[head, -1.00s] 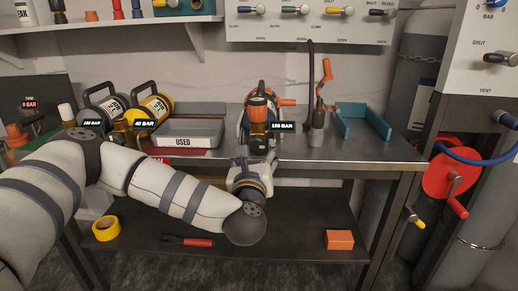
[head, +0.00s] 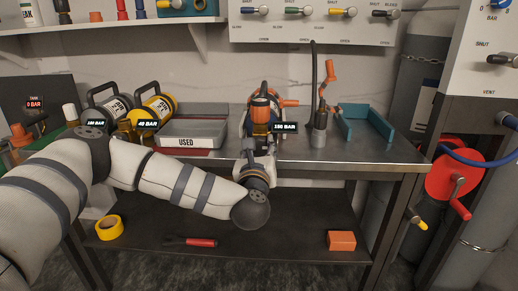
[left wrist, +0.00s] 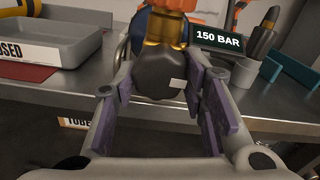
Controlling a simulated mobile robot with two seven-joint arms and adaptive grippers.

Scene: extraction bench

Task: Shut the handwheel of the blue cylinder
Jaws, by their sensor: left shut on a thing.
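The blue cylinder (head: 246,122), with orange fittings and a 150 BAR label, lies on the steel bench with its brass valve (head: 260,128) toward me. In the left wrist view, the black handwheel (left wrist: 160,74) sits below the brass valve body (left wrist: 165,34). My left gripper (head: 261,144) reaches the valve from the front. Its two purple-padded fingers are shut on the handwheel, one on each side. The handwheel's turned position cannot be told. My right gripper is not in view.
A grey tray marked USED (head: 190,133) and two cylinders, a yellow one (head: 155,108) and a grey one, stand to the left. A dark grey post with an orange crank (head: 328,76) and a teal holder (head: 366,122) stand to the right.

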